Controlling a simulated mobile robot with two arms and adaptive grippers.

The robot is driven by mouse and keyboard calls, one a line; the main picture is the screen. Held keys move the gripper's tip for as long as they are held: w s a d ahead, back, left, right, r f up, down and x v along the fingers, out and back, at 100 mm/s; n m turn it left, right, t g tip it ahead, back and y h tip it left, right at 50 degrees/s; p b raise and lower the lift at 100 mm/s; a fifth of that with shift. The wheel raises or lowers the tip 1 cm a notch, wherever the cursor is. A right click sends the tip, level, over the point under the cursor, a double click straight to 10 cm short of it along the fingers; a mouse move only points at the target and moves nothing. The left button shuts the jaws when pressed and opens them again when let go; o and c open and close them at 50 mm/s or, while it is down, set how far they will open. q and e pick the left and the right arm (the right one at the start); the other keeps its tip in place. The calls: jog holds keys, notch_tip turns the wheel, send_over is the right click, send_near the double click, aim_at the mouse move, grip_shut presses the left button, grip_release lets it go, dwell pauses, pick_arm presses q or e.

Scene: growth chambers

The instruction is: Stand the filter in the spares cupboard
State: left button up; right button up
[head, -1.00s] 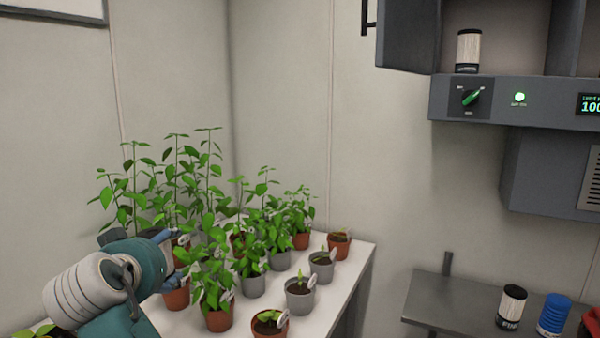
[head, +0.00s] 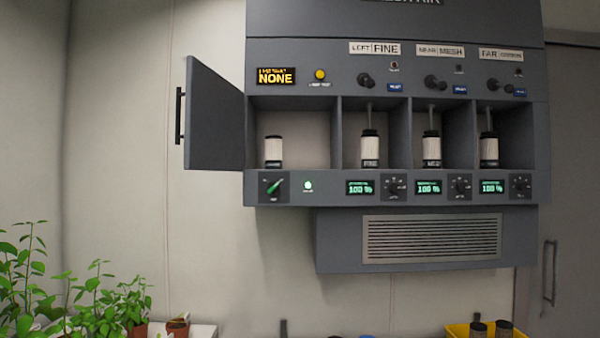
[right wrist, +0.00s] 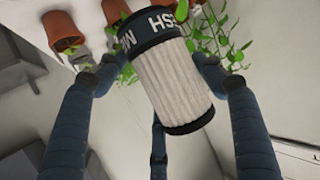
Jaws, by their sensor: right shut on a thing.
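In the right wrist view, a filter (right wrist: 172,88) with white pleats and dark end caps is held tilted between the fingers of my right gripper (right wrist: 163,62). Its wide cap carries lettering that reads as MESH, partly cut by the view angle. In the head view, an open compartment with its door (head: 214,115) swung out to the left looks like the spares cupboard (head: 308,128). One filter (head: 273,152) stands upright in it at the left, with bare floor to its right. Neither gripper shows in the head view.
Three bays to the right each hold an upright filter (head: 370,150) below a rod. A vent box (head: 430,240) juts out below. Potted plants (head: 75,300) stand at lower left. A yellow bin (head: 458,331) with dark-capped items is at lower right.

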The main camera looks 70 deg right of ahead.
jog(key=shift+s+a, duration=0.3)
jog(key=shift+s, duration=0.35)
jog(key=shift+s+d+f+n+t+y, duration=0.1)
jog(key=shift+s+f+n+t+y, duration=0.2)
jog(key=shift+f+n+y, duration=0.15)
jog(key=shift+w+d+f, duration=0.1)
jog(key=shift+d+f, duration=0.1)
jog(key=shift+d, duration=0.05)
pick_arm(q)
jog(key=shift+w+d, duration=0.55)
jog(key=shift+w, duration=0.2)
pick_arm(e)
jog(key=s+f+n+g+y, duration=0.1)
jog(key=s+f+n+y, duration=0.3)
jog(key=s, duration=0.4)
jog(key=s+a+f+n+g+y, duration=0.1)
jog(key=s+f+n+y, duration=0.4)
jog(key=s+n+y, duration=0.2)
jog(key=s+a+f+n+g+y, duration=0.1)
jog(key=s+f+n+y, duration=0.4)
jog(key=s, duration=0.5)
jog(key=shift+a+n+y, duration=0.2)
jog(key=shift+n+y, duration=0.35)
jog(key=shift+y, duration=0.4)
